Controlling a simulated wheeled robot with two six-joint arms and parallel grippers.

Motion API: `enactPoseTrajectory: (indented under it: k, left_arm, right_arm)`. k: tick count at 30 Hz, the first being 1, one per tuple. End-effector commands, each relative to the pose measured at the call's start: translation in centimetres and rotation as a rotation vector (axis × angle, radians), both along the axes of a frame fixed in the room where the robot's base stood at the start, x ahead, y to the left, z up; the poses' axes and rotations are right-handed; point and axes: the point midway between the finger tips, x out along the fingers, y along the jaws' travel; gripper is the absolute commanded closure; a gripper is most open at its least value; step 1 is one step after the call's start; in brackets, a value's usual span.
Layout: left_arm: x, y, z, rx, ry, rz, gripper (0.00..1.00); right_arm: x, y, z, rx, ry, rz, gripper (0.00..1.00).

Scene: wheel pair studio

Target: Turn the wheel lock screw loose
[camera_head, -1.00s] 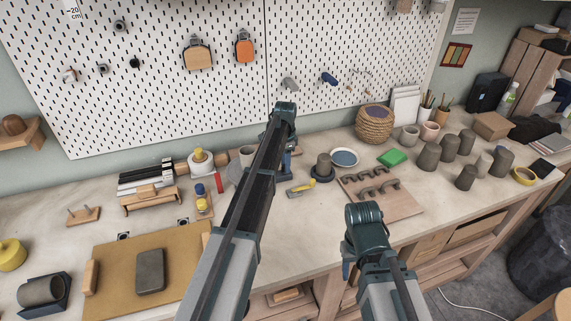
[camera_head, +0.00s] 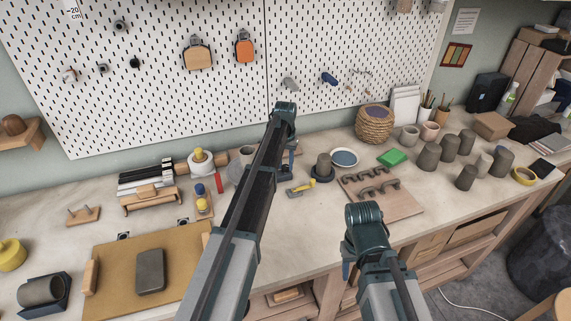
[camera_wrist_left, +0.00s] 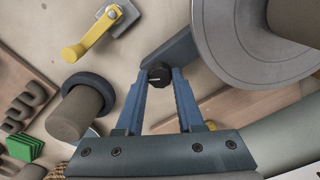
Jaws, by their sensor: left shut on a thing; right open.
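The wheel lock screw (camera_wrist_left: 158,77) is a small black knob with a light mark on its face, on a dark grey arm (camera_wrist_left: 172,56) beside the round grey wheel (camera_wrist_left: 235,45). In the left wrist view the blue fingers of my left gripper (camera_wrist_left: 158,82) are shut on the knob, one on each side. In the head view my left gripper (camera_head: 289,163) is mostly hidden behind its arm, which also covers the lock screw and most of the wheel. My right gripper (camera_head: 347,268) is open and empty near the table's front edge; its fingers are only partly seen.
A yellow-handled crank (camera_head: 302,187) and a dark cylinder on a round base (camera_head: 323,168) stand just right of my left gripper. A wooden board with hooks (camera_head: 398,203), a blue-white dish (camera_head: 344,158) and a green block (camera_head: 391,158) lie further right. The pegboard (camera_head: 140,90) rises behind.

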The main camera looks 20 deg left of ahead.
Motion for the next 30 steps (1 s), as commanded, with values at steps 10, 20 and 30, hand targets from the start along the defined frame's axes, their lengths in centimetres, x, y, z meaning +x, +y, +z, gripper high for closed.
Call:
enactPoseTrajectory:
  k: [10, 20, 30]
  left_arm:
    - [0.00, 0.00, 0.00, 0.000, 0.000, 0.304, 1.00]
    - [0.01, 0.00, 0.00, 0.000, 0.000, 0.497, 1.00]
    - [0.01, 0.01, 0.00, 0.000, 0.000, 0.574, 1.00]
  right_arm:
    - [0.00, 0.00, 0.00, 0.000, 0.000, 0.000, 0.50]
    - [0.00, 0.00, 0.00, 0.000, 0.000, 0.000, 0.50]
    - [0.00, 0.00, 0.00, 0.000, 0.000, 0.000, 0.50]
